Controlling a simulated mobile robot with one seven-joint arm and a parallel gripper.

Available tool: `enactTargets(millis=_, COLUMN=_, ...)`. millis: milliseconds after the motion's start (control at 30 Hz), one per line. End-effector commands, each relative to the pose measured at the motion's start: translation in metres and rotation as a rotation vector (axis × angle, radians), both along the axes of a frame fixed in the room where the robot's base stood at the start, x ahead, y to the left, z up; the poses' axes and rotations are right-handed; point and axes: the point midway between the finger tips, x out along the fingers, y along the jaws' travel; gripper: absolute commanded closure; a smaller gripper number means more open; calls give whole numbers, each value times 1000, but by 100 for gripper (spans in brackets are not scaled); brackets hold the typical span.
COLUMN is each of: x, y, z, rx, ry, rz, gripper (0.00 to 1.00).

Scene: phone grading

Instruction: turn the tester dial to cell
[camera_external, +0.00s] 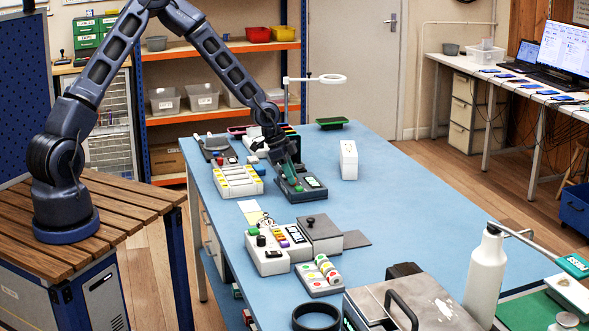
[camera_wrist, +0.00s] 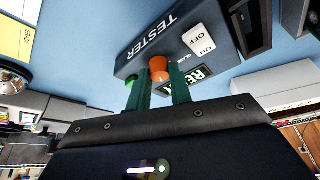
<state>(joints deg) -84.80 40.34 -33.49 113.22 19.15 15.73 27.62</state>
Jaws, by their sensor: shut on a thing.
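The tester (camera_external: 303,191) is a dark box on the blue table in the external view. In the wrist view the tester (camera_wrist: 165,38) shows its name upside down, a white ON/OFF plate and a partly covered screen. A round orange knob (camera_wrist: 159,68), which looks like the dial, sits between the green fingertips of my gripper (camera_wrist: 157,80). In the external view my gripper (camera_external: 291,168) points down at the tester's top. It is shut on the knob. The dial's markings, including the cell position, cannot be read.
A white tray with yellow marks (camera_external: 237,181) stands close left of the tester. A white box (camera_external: 348,160) stands to its right. A grey box (camera_external: 320,235) and a button panel (camera_external: 268,255) are nearer the camera.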

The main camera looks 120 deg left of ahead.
Motion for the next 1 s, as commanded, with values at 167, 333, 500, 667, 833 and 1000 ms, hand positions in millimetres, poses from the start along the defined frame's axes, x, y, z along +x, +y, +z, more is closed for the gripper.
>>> enactTargets(millis=167, x=-2, y=0, z=-2, rx=-4, ry=1, rz=-80, gripper=100)
enactTargets(millis=333, x=-1, y=1, z=-1, rx=-4, ry=1, rz=-133, gripper=100)
enactTargets(millis=500, x=-2, y=1, z=-1, rx=-4, ry=2, rz=-157, gripper=100)
enactTargets(millis=667, x=-2, y=1, z=-2, rx=-3, ry=2, rz=-163, gripper=100)
enactTargets(millis=833, x=-2, y=1, z=-2, rx=-3, ry=2, rz=-163, gripper=100)
enactTargets(millis=1000, x=-2, y=1, z=-2, rx=-3, ry=2, rz=-162, gripper=60)
